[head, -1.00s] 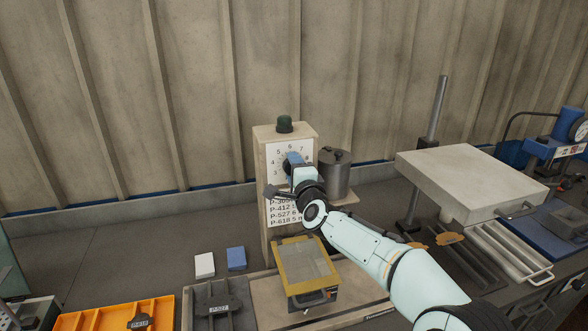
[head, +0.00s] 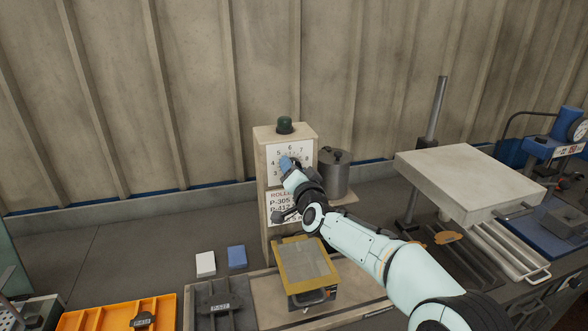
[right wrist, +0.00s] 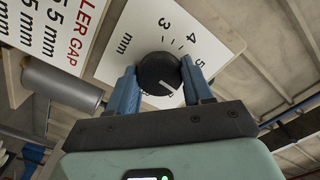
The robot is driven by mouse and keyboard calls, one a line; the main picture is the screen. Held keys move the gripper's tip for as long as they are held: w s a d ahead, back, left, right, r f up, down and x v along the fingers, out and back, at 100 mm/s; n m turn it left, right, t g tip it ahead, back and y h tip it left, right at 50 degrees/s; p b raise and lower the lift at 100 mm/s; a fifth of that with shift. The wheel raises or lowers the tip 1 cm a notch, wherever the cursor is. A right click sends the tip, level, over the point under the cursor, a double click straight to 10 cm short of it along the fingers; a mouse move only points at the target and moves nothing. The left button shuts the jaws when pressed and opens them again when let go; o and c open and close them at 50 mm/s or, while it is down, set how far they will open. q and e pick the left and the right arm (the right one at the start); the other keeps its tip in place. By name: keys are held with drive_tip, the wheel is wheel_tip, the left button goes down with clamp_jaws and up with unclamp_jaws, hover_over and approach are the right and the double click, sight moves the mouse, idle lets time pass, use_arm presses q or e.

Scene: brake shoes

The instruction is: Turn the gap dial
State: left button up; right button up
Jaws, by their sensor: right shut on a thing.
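The gap dial is a round black knob (right wrist: 158,72) with a pale pointer line, on a white numbered plate (right wrist: 175,28). In the right wrist view the two blue fingers of my right gripper (right wrist: 160,84) are closed on opposite sides of the knob. In the head view the gripper (head: 286,166) covers the knob, and the numbered plate (head: 271,151) shows around it on the front of a beige box (head: 261,180). The pointer line runs toward the lower right in the wrist view, partly beside the finger. My left gripper is not in view.
A roller gap card (head: 283,203) is below the dial, partly behind my wrist. A green dome (head: 284,124) tops the box, and a grey metal can (head: 335,174) stands right of it. A yellow-framed tray (head: 306,262) sits in front. A raised pale slab (head: 470,180) is at right.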

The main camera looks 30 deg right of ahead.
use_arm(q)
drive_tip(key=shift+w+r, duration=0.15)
use_arm(e)
drive_tip(key=shift+r+n, duration=0.1)
drive_tip(key=shift+n, duration=0.5)
drive_tip(key=o, duration=1)
drive_tip(key=shift+o, duration=0.2)
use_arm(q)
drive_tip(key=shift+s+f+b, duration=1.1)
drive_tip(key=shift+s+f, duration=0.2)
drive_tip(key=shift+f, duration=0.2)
use_arm(e)
drive_tip(key=v, duration=1.3)
drive_tip(key=shift+s, duration=0.2)
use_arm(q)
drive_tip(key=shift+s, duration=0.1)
